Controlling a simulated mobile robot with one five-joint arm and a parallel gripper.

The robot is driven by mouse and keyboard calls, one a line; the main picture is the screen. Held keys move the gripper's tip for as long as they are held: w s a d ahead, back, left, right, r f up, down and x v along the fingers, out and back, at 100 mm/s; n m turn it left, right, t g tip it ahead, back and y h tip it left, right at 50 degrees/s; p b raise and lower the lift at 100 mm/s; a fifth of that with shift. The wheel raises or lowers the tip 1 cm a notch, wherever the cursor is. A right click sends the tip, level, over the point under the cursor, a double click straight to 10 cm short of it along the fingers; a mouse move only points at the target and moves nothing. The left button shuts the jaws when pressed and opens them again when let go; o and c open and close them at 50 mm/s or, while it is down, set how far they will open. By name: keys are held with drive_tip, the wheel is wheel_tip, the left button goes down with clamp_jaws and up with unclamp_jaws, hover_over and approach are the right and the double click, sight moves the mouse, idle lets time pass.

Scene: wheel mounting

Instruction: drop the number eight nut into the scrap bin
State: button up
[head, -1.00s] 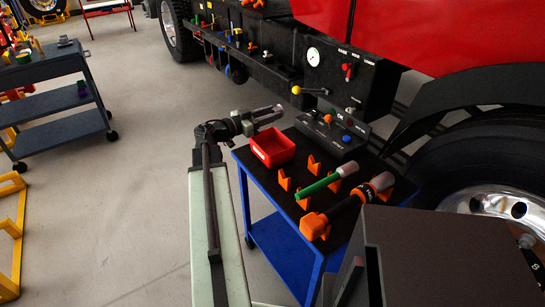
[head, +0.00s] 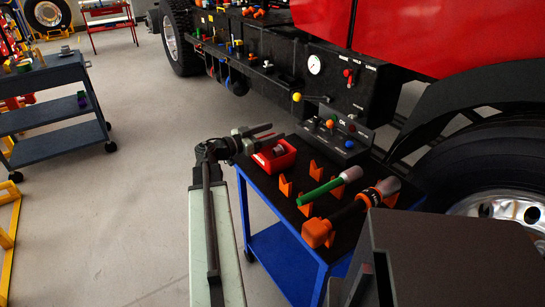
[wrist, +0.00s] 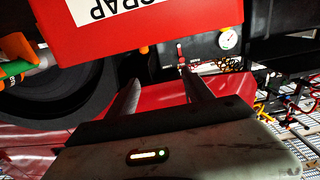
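The red scrap bin (head: 286,162) stands at the far left corner of the blue cart's black top. A small greyish, nut-like piece (head: 279,150) shows inside it; no number is readable on it. My gripper (head: 273,131) is above and just behind the bin, with its two fingers apart and nothing between them. In the wrist view my gripper (wrist: 163,92) also shows spread, empty fingers. The bin (wrist: 215,22) appears upside down there, with part of its SCRAP label showing; its inside is hidden.
Orange holders, a green-handled tool (head: 322,192) and an orange-black tool (head: 345,218) occupy the cart's right part. A control box (head: 335,142) with buttons stands behind the bin. The red truck is beyond. Open floor lies left of the cart.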

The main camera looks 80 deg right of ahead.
drive_tip(key=v, duration=0.8)
idle(0.6)
